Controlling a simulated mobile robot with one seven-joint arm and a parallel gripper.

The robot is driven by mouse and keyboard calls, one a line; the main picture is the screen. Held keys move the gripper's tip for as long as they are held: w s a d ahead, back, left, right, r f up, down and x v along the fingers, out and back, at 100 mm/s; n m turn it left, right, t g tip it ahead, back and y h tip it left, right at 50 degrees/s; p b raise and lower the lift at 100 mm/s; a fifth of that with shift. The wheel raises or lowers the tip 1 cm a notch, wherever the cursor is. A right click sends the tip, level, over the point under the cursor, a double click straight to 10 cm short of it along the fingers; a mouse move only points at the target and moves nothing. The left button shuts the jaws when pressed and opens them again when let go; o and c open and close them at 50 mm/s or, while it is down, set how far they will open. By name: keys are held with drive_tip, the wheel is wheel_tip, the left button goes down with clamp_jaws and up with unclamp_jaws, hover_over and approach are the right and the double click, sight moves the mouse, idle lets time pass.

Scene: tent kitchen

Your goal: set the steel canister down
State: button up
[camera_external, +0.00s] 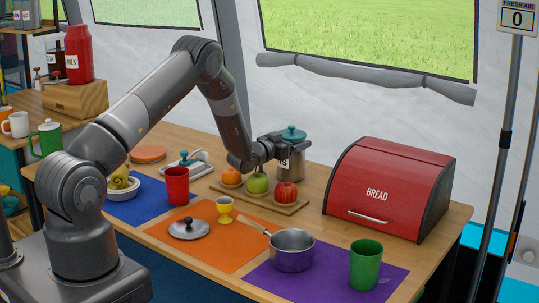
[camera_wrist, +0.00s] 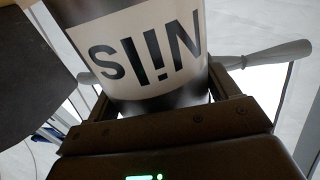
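The steel canister (camera_external: 291,165) has a teal lid and stands upright at the back of the table, behind the fruit board. My gripper (camera_external: 284,144) reaches it from the left, with its fingers around the upper body just below the lid. In the wrist view the canister (camera_wrist: 150,50) fills the upper middle, with a pale label and large dark letters. It sits between the two fingers of my gripper (camera_wrist: 160,108), which appear shut on it. I cannot tell whether its base touches the table (camera_external: 322,172).
A wooden board (camera_external: 291,209) with fruit lies just in front of the canister. A red bread box (camera_external: 390,190) stands to the right, with a narrow strip of bare table between. A green-handled press (camera_external: 188,166) and an orange disc (camera_external: 147,154) are to the left.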

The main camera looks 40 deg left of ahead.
drive_tip(key=o, duration=0.4)
